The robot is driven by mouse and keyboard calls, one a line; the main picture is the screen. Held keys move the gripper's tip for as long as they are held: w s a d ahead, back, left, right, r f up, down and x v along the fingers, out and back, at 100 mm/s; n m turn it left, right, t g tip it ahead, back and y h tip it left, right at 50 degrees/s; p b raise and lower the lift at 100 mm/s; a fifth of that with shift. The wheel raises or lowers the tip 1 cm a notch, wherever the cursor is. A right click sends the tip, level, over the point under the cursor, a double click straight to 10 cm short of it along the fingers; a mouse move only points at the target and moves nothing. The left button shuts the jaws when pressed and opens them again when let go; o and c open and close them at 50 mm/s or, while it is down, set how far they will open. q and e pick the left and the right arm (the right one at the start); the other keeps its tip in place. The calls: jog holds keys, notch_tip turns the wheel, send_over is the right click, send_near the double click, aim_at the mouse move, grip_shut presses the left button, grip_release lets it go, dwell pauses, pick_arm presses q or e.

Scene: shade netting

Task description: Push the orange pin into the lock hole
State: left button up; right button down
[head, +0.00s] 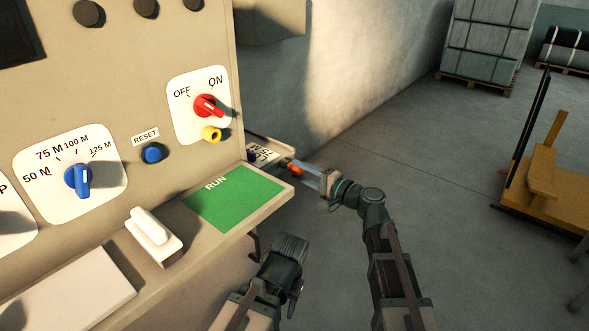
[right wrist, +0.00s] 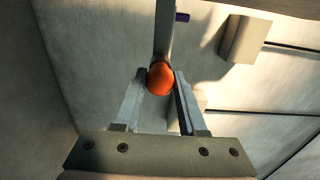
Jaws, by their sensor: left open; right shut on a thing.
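The orange pin (head: 292,167) is between the fingertips of my right gripper (head: 305,173), beside the small side shelf. In the right wrist view the pin's rounded orange end (right wrist: 160,78) sits between the two fingers of the right gripper (right wrist: 162,82). I cannot tell whether the pin touches the shelf. A yellow round collar (head: 211,134) sits on the panel below the red OFF/ON knob (head: 206,105); it looks like the lock hole, but its opening is not clear. My left gripper (head: 290,250) is open and empty, low beside the ledge; its fingertips are hard to make out.
The side shelf (head: 285,148) carries a printed label and a purple piece (head: 250,155). The ledge with the green RUN plate (head: 235,198) juts out between my left gripper and the panel. Open floor lies to the right, with a cart (head: 545,175) beyond.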

aim_at(301, 171)
jog(key=shift+v, duration=0.8)
jog(key=shift+v, duration=1.85)
jog(key=shift+v, duration=1.95)
jog(key=shift+s, duration=0.15)
